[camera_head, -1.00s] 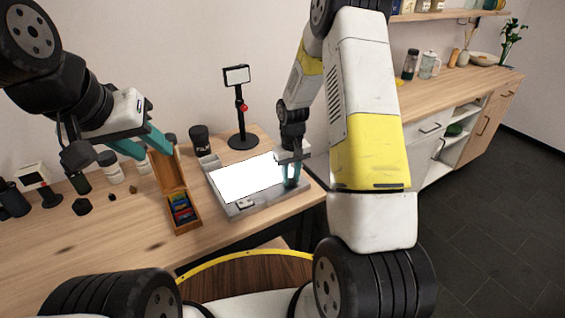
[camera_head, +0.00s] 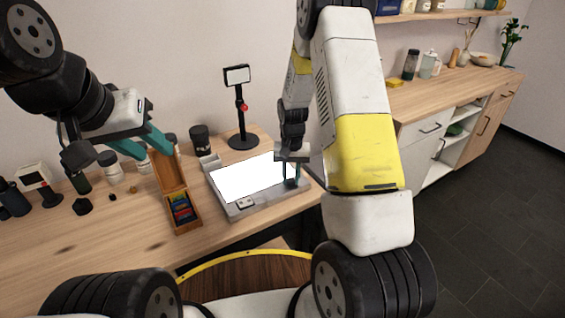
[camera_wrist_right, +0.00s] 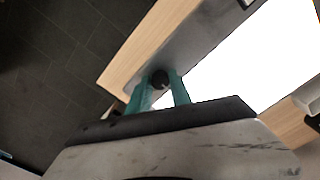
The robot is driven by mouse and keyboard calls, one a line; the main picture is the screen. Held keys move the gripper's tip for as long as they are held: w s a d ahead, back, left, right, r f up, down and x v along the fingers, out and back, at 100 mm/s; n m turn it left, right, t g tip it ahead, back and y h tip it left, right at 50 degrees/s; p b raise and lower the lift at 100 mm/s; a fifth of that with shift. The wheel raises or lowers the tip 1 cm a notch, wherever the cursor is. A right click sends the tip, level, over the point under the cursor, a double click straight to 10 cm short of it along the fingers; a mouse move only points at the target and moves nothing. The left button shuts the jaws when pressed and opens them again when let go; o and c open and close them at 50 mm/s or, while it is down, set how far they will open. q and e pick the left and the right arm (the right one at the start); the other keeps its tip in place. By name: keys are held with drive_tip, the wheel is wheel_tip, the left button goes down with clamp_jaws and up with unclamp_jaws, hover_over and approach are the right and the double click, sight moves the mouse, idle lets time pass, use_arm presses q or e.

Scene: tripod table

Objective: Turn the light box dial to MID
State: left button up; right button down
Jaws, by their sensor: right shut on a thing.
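The light box (camera_head: 262,204) is a grey slab with a bright white lit panel (camera_head: 245,178), lying on the wooden table. It also shows in the right wrist view with its panel (camera_wrist_right: 255,65). The black round dial (camera_wrist_right: 160,78) is on the grey border of the box, near its right end. My right gripper (camera_head: 291,182) points down at that end, and in the right wrist view its teal fingers (camera_wrist_right: 160,86) are on both sides of the dial, shut on it. Dial markings cannot be read. My left gripper (camera_head: 146,147) is open and empty above the table's left part.
A wooden box (camera_head: 187,222) with coloured items stands open left of the light box. A black stand (camera_head: 243,140) with a small screen and a dark canister (camera_head: 200,139) are behind. Small jars and dark objects crowd the left. The front table strip is clear.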

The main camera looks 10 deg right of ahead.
drive_tip(key=c, duration=1.2)
unclamp_jaws()
drive_tip(key=shift+o, duration=0.2)
drive_tip(key=shift+r, duration=3.9)
drive_tip(key=shift+r, duration=0.1)
wheel_tip(320, 180, up, 7)
drive_tip(key=t, duration=0.1)
hover_over(291, 180)
drive_tip(key=s, duration=0.2)
drive_tip(key=s+a+r+n+t+y, duration=0.1)
drive_tip(key=s+r+t, duration=0.1)
drive_tip(key=s+r, duration=0.65)
drive_tip(key=s+r+n+t, duration=0.1)
drive_tip(key=s+r, duration=0.3)
drive_tip(key=s, duration=0.3)
drive_tip(key=s+a+r+n+t+y, duration=0.1)
drive_tip(key=s+r+t, duration=0.1)
drive_tip(key=s+r, duration=0.3)
drive_tip(key=shift+s, duration=0.95)
